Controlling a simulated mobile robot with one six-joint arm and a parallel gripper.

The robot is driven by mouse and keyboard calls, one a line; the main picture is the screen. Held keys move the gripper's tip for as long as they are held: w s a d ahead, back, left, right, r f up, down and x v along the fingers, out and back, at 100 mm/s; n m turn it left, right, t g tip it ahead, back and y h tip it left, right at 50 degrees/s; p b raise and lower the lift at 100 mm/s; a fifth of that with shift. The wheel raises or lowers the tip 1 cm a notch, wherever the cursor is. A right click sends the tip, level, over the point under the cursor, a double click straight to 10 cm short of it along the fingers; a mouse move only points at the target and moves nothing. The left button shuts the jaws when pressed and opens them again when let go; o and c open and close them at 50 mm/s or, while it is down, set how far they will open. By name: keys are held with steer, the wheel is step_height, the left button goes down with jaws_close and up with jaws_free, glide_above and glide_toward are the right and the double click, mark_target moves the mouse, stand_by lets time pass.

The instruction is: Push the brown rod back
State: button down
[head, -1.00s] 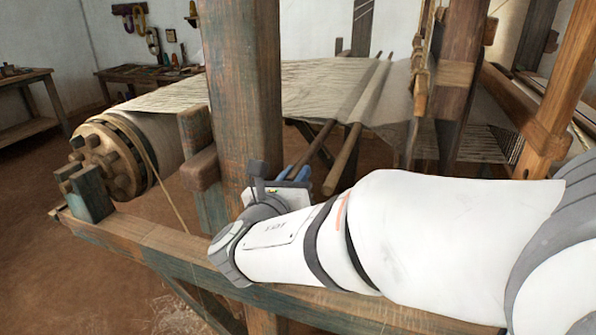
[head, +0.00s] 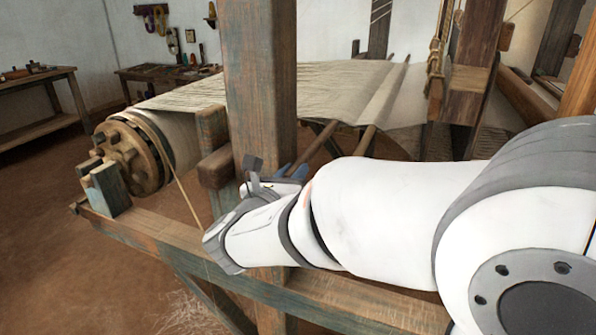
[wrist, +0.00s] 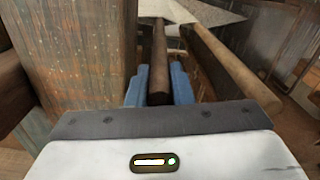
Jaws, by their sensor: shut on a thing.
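The dark brown rod (wrist: 159,50) runs away from me between the blue fingers of my gripper (wrist: 157,80) in the wrist view. The fingers are shut on its near end. In the head view my gripper (head: 289,170) is beside the front wooden post, mostly hidden by my arm. A length of the rod (head: 318,145) shows beyond it, running toward the cloth. A second, lighter rod (wrist: 225,58) lies to the right, apart from the fingers; it also shows in the head view (head: 366,140).
The thick post (head: 260,80) stands close left of my gripper, and the front beam (head: 165,240) runs below my arm. The cloth (head: 330,90) is stretched behind. The cloth roller (head: 130,155) is at left, with open floor around it.

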steer(key=c, duration=1.5)
jaws_free()
steer(key=shift+w+a+r, duration=0.1)
steer(key=shift+a, duration=0.15)
steer(key=shift+o, duration=1)
steer(key=shift+d, duration=0.15)
